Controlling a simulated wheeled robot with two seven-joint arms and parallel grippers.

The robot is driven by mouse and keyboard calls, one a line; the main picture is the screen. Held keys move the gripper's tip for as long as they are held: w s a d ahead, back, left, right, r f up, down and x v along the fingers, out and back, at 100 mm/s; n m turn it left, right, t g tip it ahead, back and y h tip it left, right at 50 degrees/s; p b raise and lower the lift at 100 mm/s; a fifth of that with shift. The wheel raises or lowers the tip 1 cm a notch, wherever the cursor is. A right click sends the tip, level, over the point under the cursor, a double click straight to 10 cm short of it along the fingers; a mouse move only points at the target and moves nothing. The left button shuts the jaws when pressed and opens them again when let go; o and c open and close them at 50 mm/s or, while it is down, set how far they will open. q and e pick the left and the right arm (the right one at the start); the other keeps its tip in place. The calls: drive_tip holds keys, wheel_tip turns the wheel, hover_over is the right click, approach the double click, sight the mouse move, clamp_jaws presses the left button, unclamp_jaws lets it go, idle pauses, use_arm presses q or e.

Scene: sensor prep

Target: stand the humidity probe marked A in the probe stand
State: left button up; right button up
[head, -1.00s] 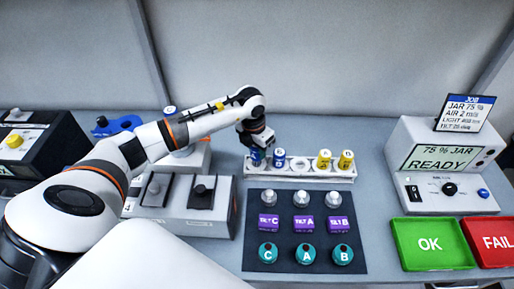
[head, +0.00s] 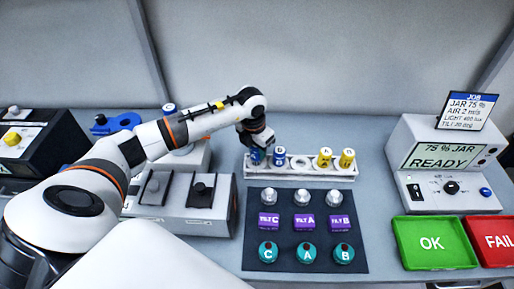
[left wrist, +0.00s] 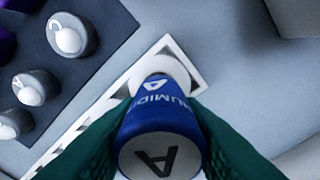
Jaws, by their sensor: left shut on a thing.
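The blue humidity probe marked A (left wrist: 160,122) is upright between the green fingers of my left gripper (left wrist: 160,135) in the left wrist view. In the head view my left gripper (head: 257,146) is over the left end of the white probe stand (head: 310,175), and the probe (head: 256,157) shows just below it. The gripper is shut on the probe. The probe's lower end lines up with a round seat at the stand's end; I cannot tell how deep it sits. My right gripper is not in view.
The stand also holds another blue probe (head: 279,157) and two yellow ones (head: 325,158), with an empty ring (head: 300,163) between. A dark mat (head: 253,230) with several knobs and jars lies in front. Grey equipment (head: 190,215) stands left, green (head: 430,243) and red trays right.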

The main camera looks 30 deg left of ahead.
use_arm(q)
drive_tip(key=shift+f+b, duration=1.15)
drive_tip(key=shift+b, duration=0.2)
idle(1.9)
drive_tip(key=o, duration=1.1)
drive_tip(key=shift+o, duration=0.5)
drive_tip(key=shift+o, duration=0.7)
drive_tip(key=shift+r, duration=0.1)
drive_tip(key=shift+r+p, duration=2.55)
drive_tip(key=shift+r, duration=1.4)
drive_tip(key=shift+s+f, duration=0.1)
